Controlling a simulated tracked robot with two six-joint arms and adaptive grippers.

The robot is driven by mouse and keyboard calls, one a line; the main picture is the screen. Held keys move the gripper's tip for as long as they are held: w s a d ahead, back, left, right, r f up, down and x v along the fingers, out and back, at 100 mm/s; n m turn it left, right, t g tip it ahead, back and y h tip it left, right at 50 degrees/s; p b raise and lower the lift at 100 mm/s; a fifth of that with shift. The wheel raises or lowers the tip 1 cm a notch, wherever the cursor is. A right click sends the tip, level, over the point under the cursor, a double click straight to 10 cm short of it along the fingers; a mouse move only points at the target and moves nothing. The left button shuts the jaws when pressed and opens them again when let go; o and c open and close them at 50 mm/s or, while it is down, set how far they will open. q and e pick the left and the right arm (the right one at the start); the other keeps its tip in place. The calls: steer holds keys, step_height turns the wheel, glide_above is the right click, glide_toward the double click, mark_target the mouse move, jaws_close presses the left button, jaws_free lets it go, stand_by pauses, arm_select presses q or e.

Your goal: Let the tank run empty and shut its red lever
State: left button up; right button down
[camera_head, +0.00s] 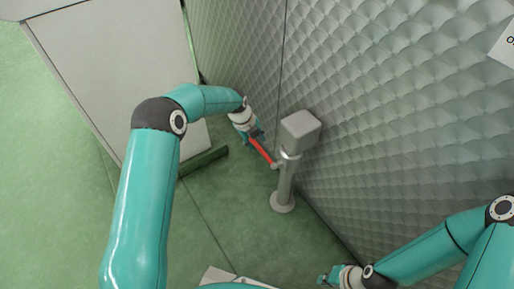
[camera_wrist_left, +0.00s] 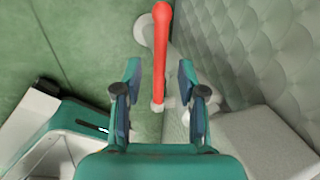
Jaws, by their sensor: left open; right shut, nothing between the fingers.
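The red lever (camera_head: 262,151) sticks out from the side of a grey post (camera_head: 285,185) with a round foot and a box-shaped head (camera_head: 301,129). My left gripper (camera_head: 256,137) is open at the lever's outer end. In the left wrist view the red lever (camera_wrist_left: 160,55) runs between the two open fingers of that gripper (camera_wrist_left: 159,75), with a gap on each side. My right gripper (camera_head: 328,277) is shut and empty, low near the bottom edge, away from the post. I cannot tell which surface belongs to the tank, and no liquid shows.
A quilted grey wall (camera_head: 390,110) stands close behind and right of the post. A large pale box-like body (camera_head: 110,60) stands at the upper left, with a dark green bar (camera_head: 204,161) low beside it. Green floor (camera_head: 215,225) left of the post is clear.

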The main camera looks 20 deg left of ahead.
mark_target(258, 146)
arm_select(q)
steer(key=shift+b+x, duration=0.4)
steer(key=shift+x, duration=1.5)
jaws_close()
